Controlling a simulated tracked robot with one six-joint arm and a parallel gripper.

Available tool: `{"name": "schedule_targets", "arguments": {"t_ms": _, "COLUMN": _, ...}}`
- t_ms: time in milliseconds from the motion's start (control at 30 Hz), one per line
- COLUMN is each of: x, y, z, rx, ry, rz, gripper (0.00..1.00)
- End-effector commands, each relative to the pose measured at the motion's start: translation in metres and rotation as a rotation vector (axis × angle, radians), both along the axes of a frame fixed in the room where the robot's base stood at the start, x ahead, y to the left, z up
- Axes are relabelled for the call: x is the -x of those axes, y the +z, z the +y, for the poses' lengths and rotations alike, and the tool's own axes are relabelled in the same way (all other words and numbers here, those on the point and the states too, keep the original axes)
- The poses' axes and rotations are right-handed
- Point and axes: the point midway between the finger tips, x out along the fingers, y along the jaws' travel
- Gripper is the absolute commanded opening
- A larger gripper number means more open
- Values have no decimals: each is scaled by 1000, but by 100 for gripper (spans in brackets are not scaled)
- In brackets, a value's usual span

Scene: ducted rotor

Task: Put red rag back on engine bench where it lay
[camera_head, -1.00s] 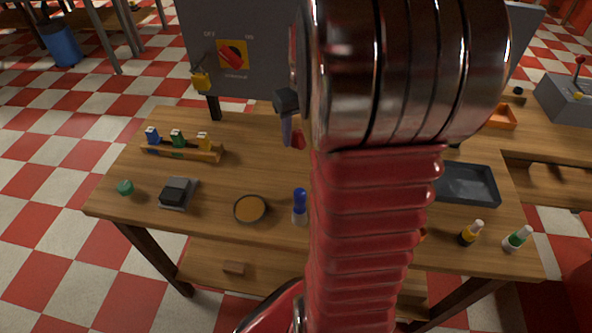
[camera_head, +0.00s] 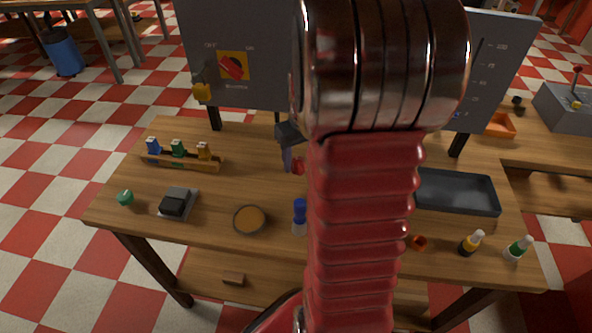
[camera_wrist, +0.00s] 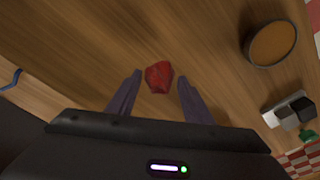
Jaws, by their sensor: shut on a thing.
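The red rag (camera_wrist: 158,76) is a small crumpled lump between the fingertips of my gripper (camera_wrist: 158,92) in the wrist view. My gripper is shut on it. In the head view my gripper (camera_head: 288,158) points down over the middle of the engine bench (camera_head: 250,180), with a bit of the red rag (camera_head: 298,167) showing beside it. My own arm hides much of the gripper and the bench's middle right. Bare wood of the bench (camera_wrist: 95,50) lies beneath the rag in the wrist view. I cannot tell whether the rag touches it.
A rack of coloured bottles (camera_head: 180,160), a green cap (camera_head: 125,197), a dark block (camera_head: 175,204), a round orange-brown dish (camera_head: 250,219) and a blue-capped bottle (camera_head: 299,217) are on the left. A black tray (camera_head: 457,191) and small bottles (camera_head: 470,243) are on the right. A grey panel (camera_head: 240,60) stands behind.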

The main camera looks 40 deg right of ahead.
Motion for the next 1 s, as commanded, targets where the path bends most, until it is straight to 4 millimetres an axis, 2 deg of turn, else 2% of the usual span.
{"name": "schedule_targets", "arguments": {"t_ms": 167, "x": 0, "y": -2, "z": 0, "rx": 0, "ry": 0, "rz": 1, "gripper": 28}}
{"name": "schedule_targets", "arguments": {"t_ms": 500, "x": 0, "y": -37, "z": 1, "rx": -1, "ry": 1, "rz": 1, "gripper": 28}}
{"name": "schedule_targets", "arguments": {"t_ms": 867, "x": 0, "y": -39, "z": 1, "rx": 0, "ry": 1, "rz": 0, "gripper": 28}}
{"name": "schedule_targets", "arguments": {"t_ms": 900, "x": 0, "y": -40, "z": 1, "rx": 0, "ry": 1, "rz": 0, "gripper": 47}}
{"name": "schedule_targets", "arguments": {"t_ms": 1000, "x": 0, "y": -39, "z": 0, "rx": 0, "ry": 1, "rz": 0, "gripper": 54}}
